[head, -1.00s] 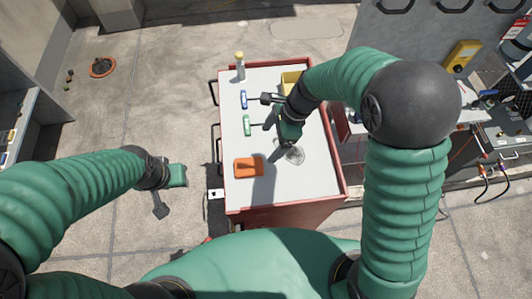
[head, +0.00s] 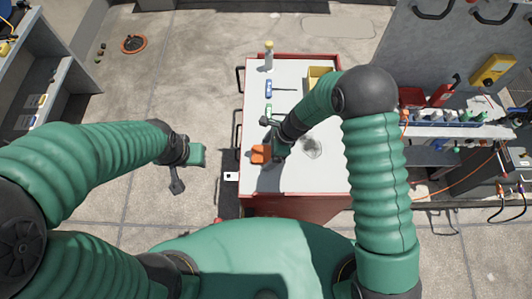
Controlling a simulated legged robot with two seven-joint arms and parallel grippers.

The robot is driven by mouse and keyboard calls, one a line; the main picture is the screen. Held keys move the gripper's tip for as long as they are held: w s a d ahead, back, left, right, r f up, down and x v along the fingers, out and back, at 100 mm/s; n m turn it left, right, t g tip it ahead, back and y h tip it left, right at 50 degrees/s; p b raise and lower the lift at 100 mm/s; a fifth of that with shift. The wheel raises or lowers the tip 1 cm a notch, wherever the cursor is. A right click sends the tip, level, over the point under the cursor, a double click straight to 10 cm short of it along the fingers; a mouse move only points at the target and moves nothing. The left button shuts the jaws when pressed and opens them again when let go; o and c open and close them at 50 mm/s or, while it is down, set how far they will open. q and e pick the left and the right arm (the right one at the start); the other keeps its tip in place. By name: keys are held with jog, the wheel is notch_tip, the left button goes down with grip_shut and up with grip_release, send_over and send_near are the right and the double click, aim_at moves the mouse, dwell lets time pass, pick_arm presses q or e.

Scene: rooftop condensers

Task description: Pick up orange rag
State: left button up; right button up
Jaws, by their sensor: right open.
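The orange rag (head: 258,154) lies on the white top of the red cart (head: 300,185), near its left side. Its right part is hidden behind my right gripper. My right gripper (head: 269,139) is open, over the right edge of the rag. I cannot tell whether its fingers touch the rag. My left gripper (head: 187,170) hangs over the floor to the left of the cart, away from the rag. Its fingers do not show clearly enough to tell whether it is open or shut.
A blue-handled tool (head: 269,90) and a partly hidden green-handled one (head: 268,108) lie beyond the rag. A bottle (head: 268,57) and a yellow bin (head: 317,76) stand at the far end. A greyish round item (head: 312,148) is right of my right gripper. The near cart top is clear.

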aim_at(261, 154)
jog(key=shift+w+a+f, duration=0.1)
jog(key=shift+a, duration=0.05)
jog(key=c, duration=1.4)
jog(key=shift+r, duration=0.3)
jog(key=shift+c, duration=0.2)
notch_tip(261, 154, up, 3)
jog(key=shift+r+b, duration=0.1)
jog(key=shift+b, duration=0.3)
jog(key=s+b, duration=0.1)
jog(key=s, duration=0.4)
jog(key=s+r+b, duration=0.1)
jog(key=s+b, duration=0.1)
jog(key=s, duration=0.3)
jog(key=s+b, duration=0.2)
jog(key=s, duration=0.4)
jog(key=shift+r, duration=0.2)
